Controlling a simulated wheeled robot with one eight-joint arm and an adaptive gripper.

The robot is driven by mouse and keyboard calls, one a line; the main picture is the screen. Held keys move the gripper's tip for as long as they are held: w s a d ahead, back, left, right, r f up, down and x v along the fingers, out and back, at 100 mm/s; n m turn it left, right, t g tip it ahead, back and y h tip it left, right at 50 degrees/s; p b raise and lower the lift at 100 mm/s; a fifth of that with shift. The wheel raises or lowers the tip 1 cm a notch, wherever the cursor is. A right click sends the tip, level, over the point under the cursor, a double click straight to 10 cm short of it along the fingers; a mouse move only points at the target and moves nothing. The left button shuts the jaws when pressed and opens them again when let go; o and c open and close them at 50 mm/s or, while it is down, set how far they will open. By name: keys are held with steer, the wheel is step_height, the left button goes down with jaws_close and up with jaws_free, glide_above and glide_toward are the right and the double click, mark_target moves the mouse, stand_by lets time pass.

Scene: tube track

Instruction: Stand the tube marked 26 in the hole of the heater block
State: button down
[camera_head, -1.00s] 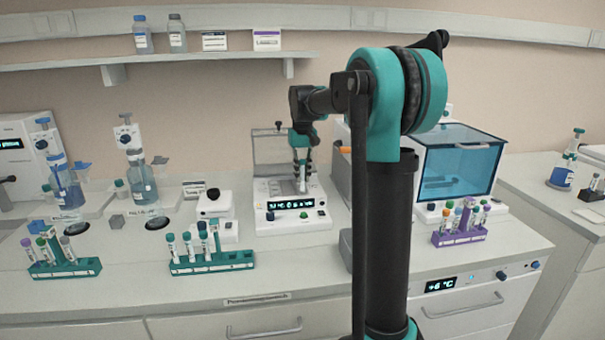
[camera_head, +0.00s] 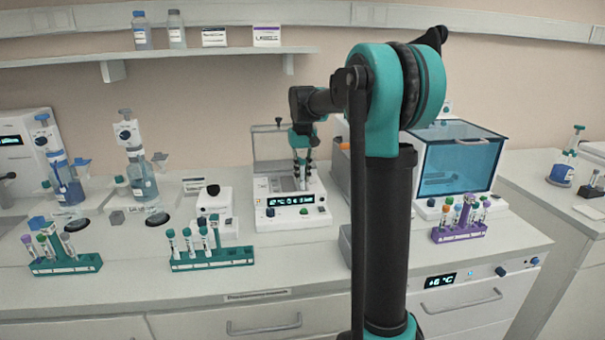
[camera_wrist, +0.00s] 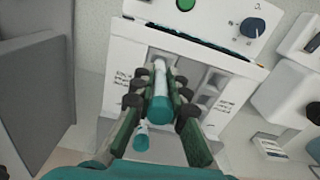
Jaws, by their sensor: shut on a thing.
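My gripper (camera_head: 302,172) is over the heater block (camera_head: 292,211), a white device with a lit display at the back middle of the bench. In the wrist view my gripper (camera_wrist: 159,92) is shut on a tube (camera_wrist: 161,75) with a teal cap, cap towards the camera. No number can be read on it. The block's top (camera_wrist: 205,78) lies under the tube and shows grey recesses. The fingers and tube hide part of it, so I cannot tell whether the tube's lower end is in a hole. A second teal-capped tube (camera_wrist: 141,138) shows behind the held one.
A teal rack (camera_head: 215,259) with several tubes stands in front, left of the heater block. Another teal rack (camera_head: 66,265) is at far left, and a purple rack (camera_head: 459,235) at right. A blue-windowed box (camera_head: 458,165) stands right of my arm.

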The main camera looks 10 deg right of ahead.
steer(key=shift+f, duration=0.45)
steer(key=c, duration=1.4)
jaws_free()
steer(key=shift+c, duration=0.2)
step_height(320, 180, up, 12)
steer(key=shift+r, duration=0.1)
